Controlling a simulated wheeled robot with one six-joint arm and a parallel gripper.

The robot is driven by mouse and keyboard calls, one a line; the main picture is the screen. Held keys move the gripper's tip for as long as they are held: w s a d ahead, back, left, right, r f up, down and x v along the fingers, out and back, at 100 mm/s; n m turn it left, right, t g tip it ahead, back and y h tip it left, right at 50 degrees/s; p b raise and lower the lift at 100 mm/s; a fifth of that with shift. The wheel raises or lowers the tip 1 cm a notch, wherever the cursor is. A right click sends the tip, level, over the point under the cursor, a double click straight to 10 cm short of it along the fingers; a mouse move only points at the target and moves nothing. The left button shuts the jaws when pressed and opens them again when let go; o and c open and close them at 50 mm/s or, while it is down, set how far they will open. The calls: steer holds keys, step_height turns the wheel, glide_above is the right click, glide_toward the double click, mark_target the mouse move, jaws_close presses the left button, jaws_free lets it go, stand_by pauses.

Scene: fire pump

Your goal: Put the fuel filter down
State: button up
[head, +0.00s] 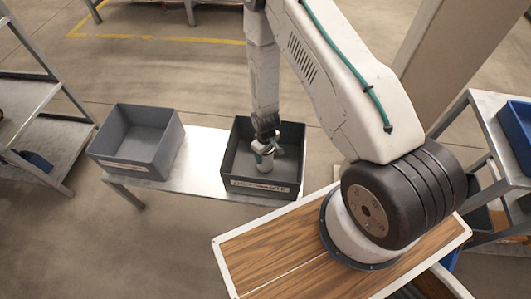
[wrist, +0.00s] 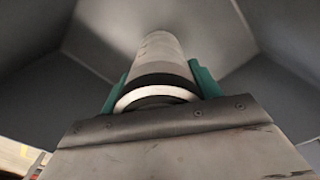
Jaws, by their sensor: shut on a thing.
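The fuel filter (wrist: 160,55) is a pale grey cylinder with a black band and a white ring at its near end. My gripper (wrist: 158,90) is shut on it, with a green finger on each side. I cannot tell whether the filter touches the bin floor.
A lighter grey bin (head: 137,140) with a label stands at the left of the same metal table (head: 205,165). The tabletop between the two bins is clear. A shelf rack (head: 35,120) stands at far left, and another rack with a blue bin (head: 516,130) at right.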

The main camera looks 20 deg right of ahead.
steer(key=o, duration=1.4)
steer(key=shift+f, duration=0.1)
steer(key=shift+o, duration=0.2)
step_height(320, 180, up, 12)
steer(key=s+r+m, duration=0.1)
steer(key=s+r, duration=0.1)
steer(key=r, duration=1.3)
steer(key=s+r+m, duration=0.1)
steer(key=s+r, duration=0.1)
steer(key=r, duration=1.4)
steer(key=s+r+m, duration=0.1)
steer(key=s+r, duration=0.6)
steer(key=s, duration=0.3)
steer(key=s+d+r+m+t, duration=0.1)
steer(key=s+r, duration=0.7)
steer(key=s, duration=0.2)
steer(key=shift+s+d+m, duration=0.2)
steer(key=shift+s+m, duration=0.1)
